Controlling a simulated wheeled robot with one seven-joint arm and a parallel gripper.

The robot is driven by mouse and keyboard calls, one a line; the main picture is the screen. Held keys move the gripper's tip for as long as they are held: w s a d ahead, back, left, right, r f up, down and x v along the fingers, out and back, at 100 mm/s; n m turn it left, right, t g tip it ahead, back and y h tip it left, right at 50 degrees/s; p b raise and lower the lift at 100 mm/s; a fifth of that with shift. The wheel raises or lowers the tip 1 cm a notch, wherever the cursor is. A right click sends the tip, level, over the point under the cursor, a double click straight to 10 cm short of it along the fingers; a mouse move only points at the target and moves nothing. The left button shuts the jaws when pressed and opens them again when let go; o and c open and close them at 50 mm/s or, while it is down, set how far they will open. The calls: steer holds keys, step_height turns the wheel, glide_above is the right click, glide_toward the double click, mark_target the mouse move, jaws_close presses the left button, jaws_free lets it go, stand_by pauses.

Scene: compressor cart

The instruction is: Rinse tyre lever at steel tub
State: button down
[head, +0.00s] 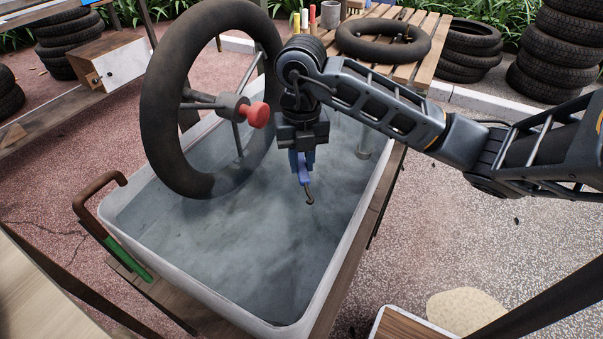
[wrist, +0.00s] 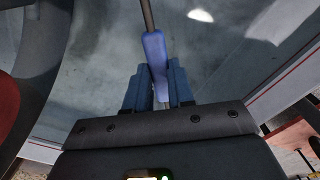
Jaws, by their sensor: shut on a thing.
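The tyre lever has a blue handle (wrist: 156,60) and a thin dark shaft with a hooked tip (head: 309,198). My gripper (head: 301,155) is shut on the blue handle and holds the lever pointing downward. In the wrist view my gripper (wrist: 158,90) shows its two blue-grey fingers on either side of the handle. The steel tub (head: 324,292) is a large pale rectangular basin holding grey, cloudy water. The lever hangs over the tub, inside its rim. I cannot tell whether its tip touches the water.
A big black inner tube (head: 160,110) stands upright in the tub's left part, beside a red knob (head: 257,115). A green-handled tool (head: 127,258) leans at the tub's left rim. A slatted pallet table (head: 430,55) and stacked tyres (head: 553,60) are behind. The tub's front half is clear.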

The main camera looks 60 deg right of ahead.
mark_target(301, 165)
steer(key=shift+r+p, duration=2.6)
steer(key=shift+r, duration=1.55)
steer(key=shift+r, duration=0.1)
step_height(301, 165, up, 4)
steer(key=shift+f+p, duration=0.1)
steer(key=shift+p, duration=1)
steer(key=shift+s, duration=0.1)
